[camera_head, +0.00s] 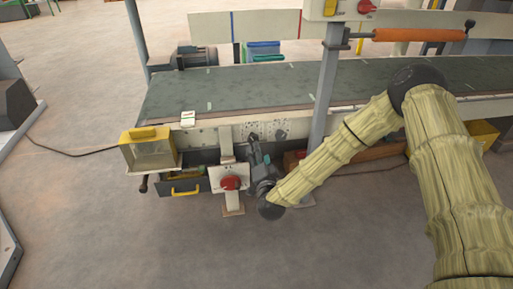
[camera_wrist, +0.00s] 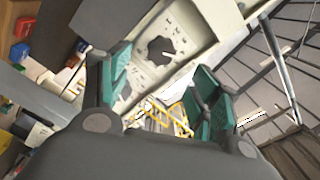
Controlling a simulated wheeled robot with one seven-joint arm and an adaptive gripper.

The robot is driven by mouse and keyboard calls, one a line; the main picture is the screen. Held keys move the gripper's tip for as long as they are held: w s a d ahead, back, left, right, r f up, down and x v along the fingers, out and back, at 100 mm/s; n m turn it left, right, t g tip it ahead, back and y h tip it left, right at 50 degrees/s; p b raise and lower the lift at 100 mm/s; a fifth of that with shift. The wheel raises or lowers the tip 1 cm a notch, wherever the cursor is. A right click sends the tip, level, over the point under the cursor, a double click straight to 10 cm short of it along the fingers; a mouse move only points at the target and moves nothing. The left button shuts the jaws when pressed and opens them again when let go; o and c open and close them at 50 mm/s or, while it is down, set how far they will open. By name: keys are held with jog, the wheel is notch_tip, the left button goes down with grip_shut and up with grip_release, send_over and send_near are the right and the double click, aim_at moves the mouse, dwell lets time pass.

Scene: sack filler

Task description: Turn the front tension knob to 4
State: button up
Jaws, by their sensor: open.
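A dark lobed knob (camera_wrist: 160,48) sits on a pale panel (camera_wrist: 186,22) with small dark marks around it, in the wrist view. The marks are too small to read, so I cannot tell its setting. My gripper (camera_wrist: 160,66) is open, with its teal-padded fingers on either side of the knob in the picture. The knob lies beyond the fingertips, and I see no contact. In the head view my gripper (camera_head: 254,143) is in front of the pale side rail (camera_head: 215,138) of the conveyor. Small dark fittings (camera_head: 281,133) show on that rail; the knob is not clear there.
A red knob (camera_head: 231,183) on a pale box stands just left of my gripper. A yellow-topped box (camera_head: 148,150) and an open drawer with a yellow handle (camera_head: 185,190) are further left. A grey post (camera_head: 325,90) rises right of my gripper. The floor in front is clear.

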jog(key=shift+s+d, duration=0.2)
jog(key=shift+s, duration=0.95)
jog(key=s+d+f+n+g, duration=0.25)
jog(key=s+f+g, duration=0.25)
jog(key=s+f, duration=0.5)
jog(key=s+d+f+n+g, duration=0.2)
jog(key=s+f+n+g, duration=0.2)
jog(key=s+f, duration=0.6)
jog(key=s+d+f+n+g+h, duration=0.1)
jog(key=s+d+g, duration=0.3)
jog(key=s, duration=0.5)
jog(key=s+d+f+n+g+h, duration=0.1)
jog(key=s+d+f+g, duration=0.1)
jog(key=s+d, duration=0.5)
jog(key=s+d+f+n+g+h, duration=0.15)
jog(key=s+d, duration=0.35)
jog(key=s, duration=0.5)
notch_tip(320, 180, up, 36)
jog(key=g+p, duration=0.1)
jog(key=p, duration=3.4)
jog(key=shift+s+d+r+y+p, duration=0.15)
jog(key=shift+s+r+y+p, duration=0.05)
jog(key=shift+s+y+p, duration=0.15)
